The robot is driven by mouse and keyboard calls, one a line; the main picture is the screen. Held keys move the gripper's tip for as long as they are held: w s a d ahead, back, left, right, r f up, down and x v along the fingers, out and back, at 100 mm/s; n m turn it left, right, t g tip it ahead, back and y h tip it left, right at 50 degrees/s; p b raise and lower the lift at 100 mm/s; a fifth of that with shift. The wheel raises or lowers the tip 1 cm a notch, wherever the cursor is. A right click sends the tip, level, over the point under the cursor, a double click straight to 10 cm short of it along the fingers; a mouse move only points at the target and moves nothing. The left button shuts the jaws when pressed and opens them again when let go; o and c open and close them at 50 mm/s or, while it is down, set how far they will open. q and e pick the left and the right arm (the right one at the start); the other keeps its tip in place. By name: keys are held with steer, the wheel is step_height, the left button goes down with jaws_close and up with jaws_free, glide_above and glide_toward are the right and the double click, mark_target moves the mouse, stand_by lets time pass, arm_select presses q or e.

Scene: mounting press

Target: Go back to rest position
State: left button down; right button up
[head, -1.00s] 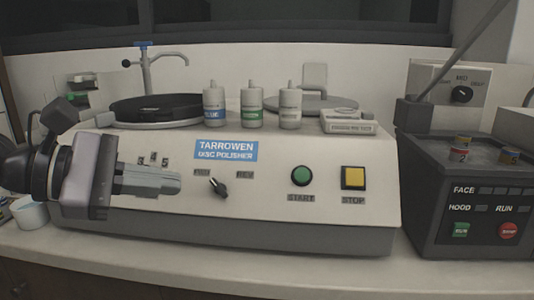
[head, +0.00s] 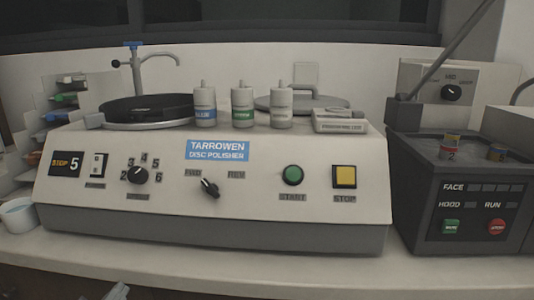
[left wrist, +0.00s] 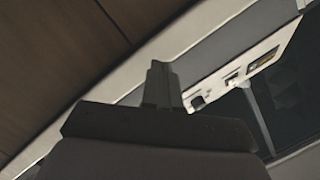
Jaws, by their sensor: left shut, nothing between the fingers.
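My left gripper (head: 118,291) shows only as a small part at the bottom edge of the head view, below the counter front. In the left wrist view its fingers (left wrist: 162,86) are together, with nothing between them. Wooden cabinet fronts (left wrist: 60,50) fill the upper left of that view, and the polisher panel (left wrist: 265,60) is at the upper right. The disc polisher (head: 205,235) stands on the counter, and the gripper is apart from it. My right gripper is in neither view.
The polisher display (head: 66,164) reads STOP 5. Three bottles, blue (head: 205,105), green (head: 242,105) and white (head: 281,106), stand on top. The counter's front strip (head: 250,268) is clear.

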arm_select(q)
steer(key=s+d+f+n+g+h, duration=0.2)
steer(key=s+f+n+g, duration=0.5)
steer(key=s+f+g, duration=0.95)
steer(key=w+d+f+t+h, duration=0.2)
steer(key=w+d+f+t, duration=0.15)
steer(key=f+t, duration=0.6)
step_height(320, 180, up, 13)
steer(key=s+t+p, duration=0.1)
steer(key=p, duration=1.3)
steer(key=shift+a+m+p, duration=0.3)
steer(key=shift+m+p, duration=0.05)
steer(key=shift+m, duration=0.05)
steer(key=shift+s+f, duration=0.1)
steer(key=shift+t, duration=0.3)
steer(key=c, duration=1.8)
jaws_free()
